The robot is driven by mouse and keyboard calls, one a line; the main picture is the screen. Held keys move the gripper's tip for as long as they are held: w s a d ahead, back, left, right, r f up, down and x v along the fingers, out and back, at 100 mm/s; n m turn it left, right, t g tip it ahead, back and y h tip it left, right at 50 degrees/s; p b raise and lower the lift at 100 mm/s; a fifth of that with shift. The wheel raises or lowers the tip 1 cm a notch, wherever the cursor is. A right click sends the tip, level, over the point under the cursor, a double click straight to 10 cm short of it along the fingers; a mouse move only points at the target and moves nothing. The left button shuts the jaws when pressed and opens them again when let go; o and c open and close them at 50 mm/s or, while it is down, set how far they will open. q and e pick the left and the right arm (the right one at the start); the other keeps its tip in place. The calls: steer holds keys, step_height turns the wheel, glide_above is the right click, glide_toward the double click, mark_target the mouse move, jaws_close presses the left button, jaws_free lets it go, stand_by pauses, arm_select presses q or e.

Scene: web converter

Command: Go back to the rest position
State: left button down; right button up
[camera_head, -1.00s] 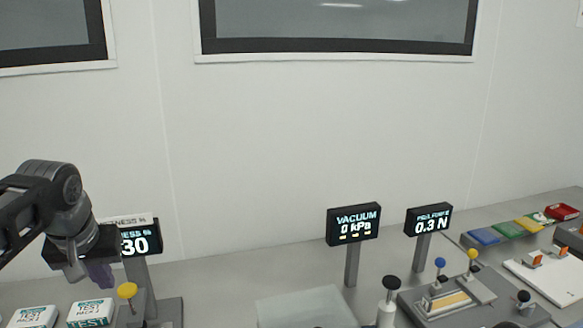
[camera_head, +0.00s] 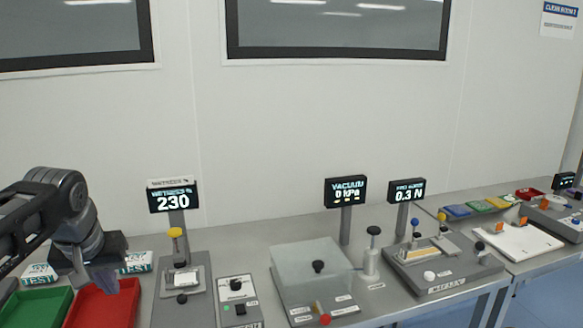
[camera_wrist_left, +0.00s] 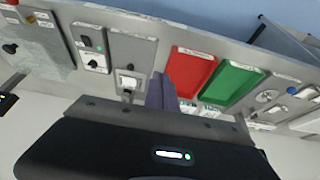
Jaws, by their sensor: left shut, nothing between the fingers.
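My left gripper (camera_head: 106,282) comes in from the left in the head view. Its dark fingers are closed together and empty, above the red tray (camera_head: 122,312). In the left wrist view the closed purple-grey fingertips (camera_wrist_left: 161,92) show beside the red tray (camera_wrist_left: 190,72) and the green tray (camera_wrist_left: 232,82). No contact with the trays shows. My right gripper is not in either view.
A wetness display (camera_head: 173,200) reading 230 stands behind its tester (camera_head: 184,282). A vacuum box with a clear lid (camera_head: 312,260) and a peel fixture (camera_head: 440,262) sit to the right. White test packs (camera_head: 137,262) lie behind the trays. The air above the bench is clear.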

arm_select(q)
steer(key=w+d+f+m+h, duration=0.1)
steer(key=w+d+f, duration=0.3)
steer(key=f, duration=0.5)
steer(key=w+d+f+m+h, duration=0.1)
steer(key=w+d+f, duration=0.1)
steer(key=d+f, duration=0.5)
steer(key=s+d+f+g+h, duration=0.15)
steer(key=d+f, duration=0.25)
steer(key=f, duration=0.5)
steer(key=s+d+f+g+h, duration=0.1)
steer(key=s+d+f, duration=0.25)
steer(key=f, duration=0.55)
steer(key=s+d+f, duration=0.5)
steer(key=s+f, duration=0.4)
steer(key=s, duration=0.1)
steer(key=s+d+f+g+h, duration=0.1)
steer(key=s+d+f, duration=0.4)
steer(key=s+f, duration=0.4)
steer(key=shift+s+d, duration=0.25)
steer(key=shift+s, duration=0.95)
